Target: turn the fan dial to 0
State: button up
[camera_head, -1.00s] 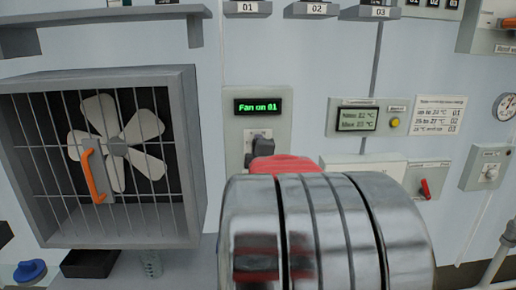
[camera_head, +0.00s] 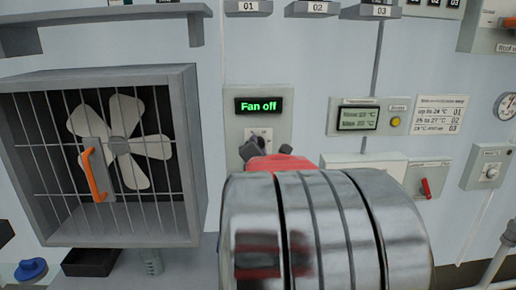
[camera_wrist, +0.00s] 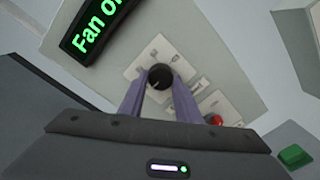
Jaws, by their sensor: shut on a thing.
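The fan dial (camera_wrist: 160,76) is a black round knob on a light plate below a small display. In the wrist view my gripper (camera_wrist: 160,88) has its two fingers closed on the dial from either side. In the head view my gripper (camera_head: 247,148) is at the plate, and my arm covers most of the dial. The display (camera_head: 259,106) reads "Fan off" in green. The fan (camera_head: 119,145) stands behind a grille at the left.
A thermostat box (camera_head: 358,117) with a yellow button and a printed notice (camera_head: 438,114) are to the right. A box with a red switch (camera_head: 426,187) is lower right. A shelf (camera_head: 113,12) runs above the fan cage. A green button (camera_wrist: 295,156) shows in the wrist view.

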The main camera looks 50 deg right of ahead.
jog(key=shift+a+f+n, duration=0.1)
jog(key=shift+f+n, duration=0.2)
jog(key=shift+n, duration=0.1)
jog(key=o, duration=0.7)
jog(key=shift+w, duration=0.1)
jog(key=o, duration=0.4)
jog(key=shift+r, duration=0.15)
jog(key=shift+c, duration=0.2)
